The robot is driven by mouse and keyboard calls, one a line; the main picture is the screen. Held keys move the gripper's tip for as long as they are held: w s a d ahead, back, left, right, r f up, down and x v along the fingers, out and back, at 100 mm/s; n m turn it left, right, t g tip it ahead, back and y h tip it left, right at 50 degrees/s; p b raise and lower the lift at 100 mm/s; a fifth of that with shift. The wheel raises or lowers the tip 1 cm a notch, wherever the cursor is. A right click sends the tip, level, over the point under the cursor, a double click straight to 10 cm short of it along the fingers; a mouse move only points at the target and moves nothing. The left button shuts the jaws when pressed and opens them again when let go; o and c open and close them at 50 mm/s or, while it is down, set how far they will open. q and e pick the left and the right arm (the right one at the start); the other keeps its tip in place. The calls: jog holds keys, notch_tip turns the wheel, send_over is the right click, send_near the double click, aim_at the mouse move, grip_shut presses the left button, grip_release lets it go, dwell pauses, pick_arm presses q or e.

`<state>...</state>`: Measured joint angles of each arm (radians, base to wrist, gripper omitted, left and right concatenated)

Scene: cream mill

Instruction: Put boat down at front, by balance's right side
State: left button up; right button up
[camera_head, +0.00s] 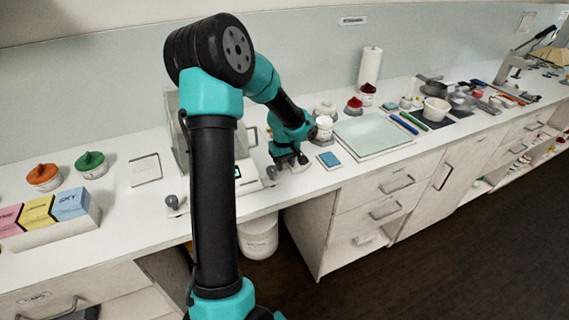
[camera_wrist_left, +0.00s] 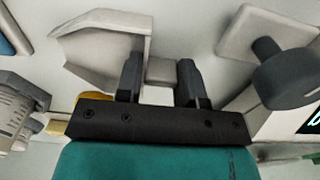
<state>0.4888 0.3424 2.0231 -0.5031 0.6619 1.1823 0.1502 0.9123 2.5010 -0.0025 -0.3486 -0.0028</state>
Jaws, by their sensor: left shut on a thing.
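My left gripper (camera_head: 290,161) is over the counter just right of the balance (camera_head: 247,178). In the left wrist view its two dark fingers (camera_wrist_left: 160,82) are shut on the small light grey tab of the boat (camera_wrist_left: 105,44). The boat is a pale, open, angular scoop that extends to the left of the fingers in that view. In the head view the boat is mostly hidden by the gripper. The balance's grey foot knob (camera_wrist_left: 285,78) is right of the fingers in the wrist view, apart from them. I cannot tell whether the boat touches the counter. My right gripper is not in view.
A blue pad (camera_head: 329,159) lies right of the gripper, with a pale green mat (camera_head: 373,136) beyond it. The counter's front edge runs close below the gripper. A white bucket (camera_head: 258,238) stands under the counter.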

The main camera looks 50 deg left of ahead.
pick_arm(q)
jog(key=shift+f, duration=0.15)
jog(key=o, duration=0.9)
notch_tip(320, 180, up, 12)
jog(key=shift+r, duration=0.2)
dwell(0.4)
